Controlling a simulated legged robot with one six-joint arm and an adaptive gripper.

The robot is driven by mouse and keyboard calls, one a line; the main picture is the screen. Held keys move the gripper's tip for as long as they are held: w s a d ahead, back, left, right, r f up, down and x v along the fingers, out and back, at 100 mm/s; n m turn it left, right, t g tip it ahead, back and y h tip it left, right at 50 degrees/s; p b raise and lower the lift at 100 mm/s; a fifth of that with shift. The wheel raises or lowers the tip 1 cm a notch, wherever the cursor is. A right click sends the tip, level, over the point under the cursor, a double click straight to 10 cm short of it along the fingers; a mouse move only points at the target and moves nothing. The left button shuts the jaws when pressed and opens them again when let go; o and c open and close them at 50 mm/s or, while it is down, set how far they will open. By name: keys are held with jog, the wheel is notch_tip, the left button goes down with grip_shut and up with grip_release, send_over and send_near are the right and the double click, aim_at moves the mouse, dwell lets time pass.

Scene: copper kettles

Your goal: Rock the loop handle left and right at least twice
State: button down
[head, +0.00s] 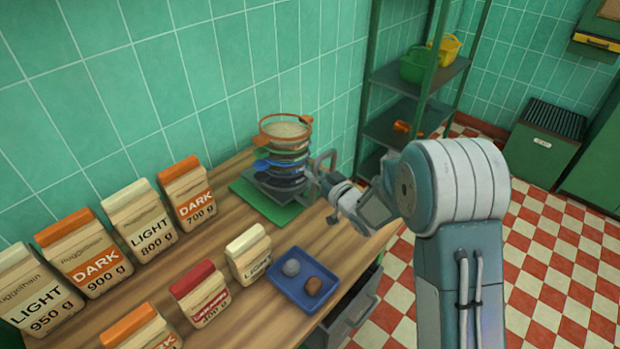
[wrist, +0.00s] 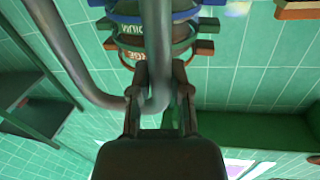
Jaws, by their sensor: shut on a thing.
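A stack of round sieves (head: 284,152) with coloured rings stands on a green mat (head: 262,198) on the wooden worktop. The top ring is orange and holds pale grainy stuff. The loop handle (head: 327,160) is a grey bent tube at the right side of the stack. It shows large in the wrist view (wrist: 70,55), with one leg running between my fingers. My gripper (head: 318,186) is at the handle, right of the stack; in the wrist view its two dark fingers (wrist: 160,90) are shut on the tube. The handle's attachment at the base is hard to make out.
Several labelled flour bags (head: 188,192) stand on the left of the worktop. A blue tray (head: 303,289) with a grey and a brown lump lies in front of the stack. A tiled wall (head: 180,80) is close behind. A shelf rack (head: 415,90) stands to the right.

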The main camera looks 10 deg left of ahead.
jog(key=shift+w+r, duration=0.1)
jog(key=shift+w, duration=0.1)
jog(key=c, duration=0.6)
grip_release()
jog(key=v, duration=1.2)
jog(key=shift+a, duration=0.1)
